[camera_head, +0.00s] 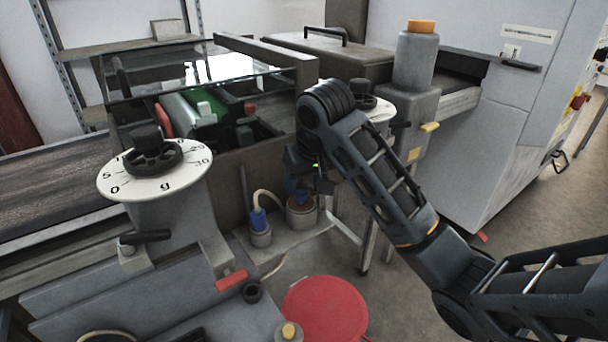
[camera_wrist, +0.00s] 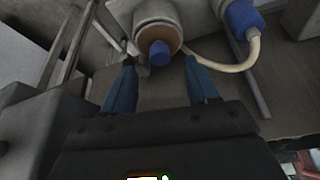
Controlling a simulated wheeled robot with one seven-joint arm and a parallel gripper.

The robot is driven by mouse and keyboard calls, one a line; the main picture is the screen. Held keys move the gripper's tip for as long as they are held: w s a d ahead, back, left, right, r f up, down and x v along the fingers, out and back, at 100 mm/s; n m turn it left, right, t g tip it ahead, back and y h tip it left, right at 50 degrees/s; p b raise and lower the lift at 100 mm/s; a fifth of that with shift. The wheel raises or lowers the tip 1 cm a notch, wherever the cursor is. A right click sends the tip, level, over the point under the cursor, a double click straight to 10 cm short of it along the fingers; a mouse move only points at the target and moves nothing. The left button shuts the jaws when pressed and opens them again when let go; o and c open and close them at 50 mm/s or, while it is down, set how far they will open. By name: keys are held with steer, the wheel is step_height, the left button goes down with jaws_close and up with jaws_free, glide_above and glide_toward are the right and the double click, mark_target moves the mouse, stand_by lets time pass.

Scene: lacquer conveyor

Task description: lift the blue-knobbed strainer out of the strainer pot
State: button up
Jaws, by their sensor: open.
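The strainer pot (camera_head: 301,219) is a grey cylinder on a low ledge below the machine. In the wrist view the pot (camera_wrist: 158,14) is at the top centre, with a tan ring and the strainer's blue knob (camera_wrist: 160,54) facing the camera. My gripper (camera_wrist: 160,60) is open, with its blue fingers on either side of the knob and a gap to each. I cannot tell from this view how far the fingertips are from the knob in depth. In the head view my gripper (camera_head: 312,178) is just above the pot and partly hides its top.
A blue-capped fitting (camera_head: 259,226) with a pale hose stands close left of the pot; the hose (camera_wrist: 240,66) curves beside my right finger. The ledge (camera_head: 290,246) is narrow. A round red seat (camera_head: 324,310) stands in front. A white dial (camera_head: 155,182) is at left.

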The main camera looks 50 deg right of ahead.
mark_target(301, 193)
steer(key=shift+x, duration=2.3)
steer(key=shift+r, duration=0.1)
jaws_close()
